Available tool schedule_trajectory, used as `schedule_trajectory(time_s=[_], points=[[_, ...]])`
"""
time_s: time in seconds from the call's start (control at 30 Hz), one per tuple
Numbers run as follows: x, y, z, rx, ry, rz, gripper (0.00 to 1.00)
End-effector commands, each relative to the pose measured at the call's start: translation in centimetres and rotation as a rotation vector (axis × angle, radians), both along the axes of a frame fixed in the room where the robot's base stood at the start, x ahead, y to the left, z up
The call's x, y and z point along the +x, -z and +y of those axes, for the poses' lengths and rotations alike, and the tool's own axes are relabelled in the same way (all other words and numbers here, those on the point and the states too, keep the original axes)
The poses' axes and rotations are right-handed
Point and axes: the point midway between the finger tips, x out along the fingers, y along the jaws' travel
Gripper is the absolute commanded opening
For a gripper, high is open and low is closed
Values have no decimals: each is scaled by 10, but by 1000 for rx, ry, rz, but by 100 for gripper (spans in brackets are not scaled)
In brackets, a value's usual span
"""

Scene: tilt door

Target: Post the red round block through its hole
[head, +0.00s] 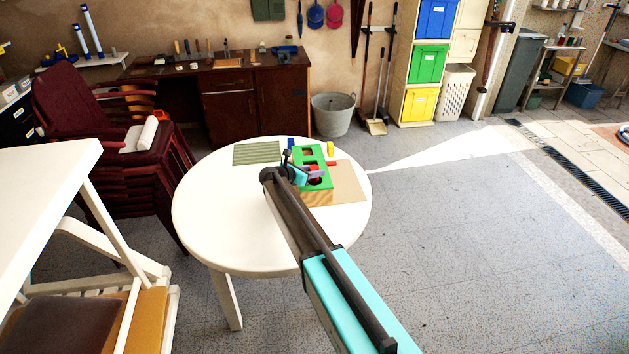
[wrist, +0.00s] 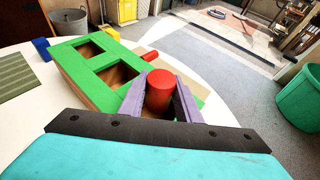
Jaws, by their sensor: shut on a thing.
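The red round block (wrist: 160,88) is upright between the purple fingers of my gripper (wrist: 160,100) in the wrist view. The fingers are shut on its sides, and its top stands above them. The post box (head: 318,197) has a green top and wooden sides and stands on the round white table. The block and gripper (head: 315,174) are over the near end of the box in the head view. In the wrist view, two angular openings show in the green top (wrist: 68,52). The round hole is hidden by the block and fingers; I cannot tell whether the block's lower end is in it.
On the white table (head: 225,225) lie a green striped mat (head: 257,153), a tan board (head: 350,183), a blue block (head: 291,143), a yellow block (head: 330,148) and another red piece (head: 332,163) beside the box. The near left tabletop is clear.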

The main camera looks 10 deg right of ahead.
Motion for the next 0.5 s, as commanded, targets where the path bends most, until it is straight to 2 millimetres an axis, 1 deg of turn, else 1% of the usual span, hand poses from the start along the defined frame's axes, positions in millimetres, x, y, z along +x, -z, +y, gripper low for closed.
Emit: schedule_trajectory(time_s=[0.17, 0.2, 0.27, 0.3, 0.33, 0.5], points=[[0, 0, 0, 0, 0, 0, 8], [0, 0, 0, 0, 0, 0, 32], [0, 0, 0, 0, 0, 0, 42], [0, 0, 0, 0, 0, 0, 49], [0, 0, 0, 0, 0, 0, 52], [0, 0, 0, 0, 0, 0, 52]])
